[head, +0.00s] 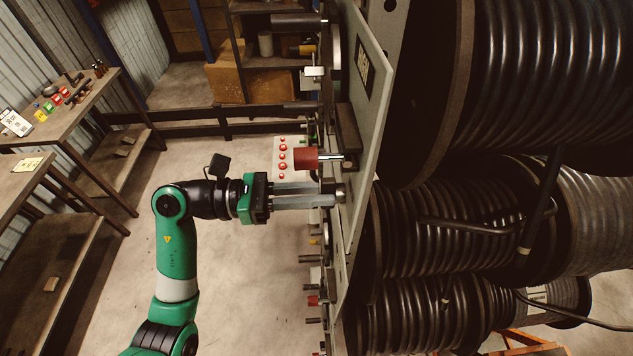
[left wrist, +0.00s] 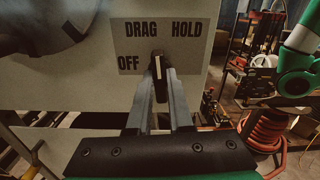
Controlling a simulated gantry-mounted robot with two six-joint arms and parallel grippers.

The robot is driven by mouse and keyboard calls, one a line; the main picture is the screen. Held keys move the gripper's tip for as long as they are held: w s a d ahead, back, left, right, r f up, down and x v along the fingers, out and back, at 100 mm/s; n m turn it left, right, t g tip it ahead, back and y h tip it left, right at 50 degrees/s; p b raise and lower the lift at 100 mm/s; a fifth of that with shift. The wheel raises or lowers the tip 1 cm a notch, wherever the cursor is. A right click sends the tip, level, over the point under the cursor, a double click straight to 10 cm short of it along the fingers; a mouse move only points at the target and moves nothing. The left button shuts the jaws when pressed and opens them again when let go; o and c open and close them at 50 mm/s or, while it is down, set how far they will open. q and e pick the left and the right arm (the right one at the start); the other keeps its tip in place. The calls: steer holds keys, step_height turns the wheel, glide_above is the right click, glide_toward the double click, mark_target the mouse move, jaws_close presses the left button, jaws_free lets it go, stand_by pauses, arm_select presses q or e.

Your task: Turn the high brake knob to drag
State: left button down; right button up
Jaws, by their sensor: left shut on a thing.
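The dark brake knob (left wrist: 156,64) with a pale pointer line sits on a panel in the left wrist view. A label plate (left wrist: 190,48) around it reads OFF at left, DRAG at upper left and HOLD at upper right. The pointer stands nearly upright, under the right end of the word DRAG. My left gripper (left wrist: 158,92) is shut on the knob, one finger on each side. In the head view my left gripper (head: 334,195) reaches right to the panel's face (head: 362,210); the label does not show there. My right gripper is not in view.
Large hose reels (head: 450,215) fill the right side. Workbenches (head: 60,110) stand at the left. The floor (head: 110,270) between is clear.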

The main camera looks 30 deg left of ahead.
arm_select(q)
steer(key=shift+r+n+p, duration=0.1)
steer(key=shift+n+p, duration=1.7)
steer(key=shift+n, duration=0.6)
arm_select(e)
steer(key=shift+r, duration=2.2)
arm_select(q)
steer(key=c, duration=0.8)
jaws_free()
steer(key=shift+a, duration=0.1)
steer(key=b+v, duration=0.3)
steer(key=v, duration=0.8)
steer(key=shift+s+a, duration=0.2)
steer(key=shift+s, duration=0.05)
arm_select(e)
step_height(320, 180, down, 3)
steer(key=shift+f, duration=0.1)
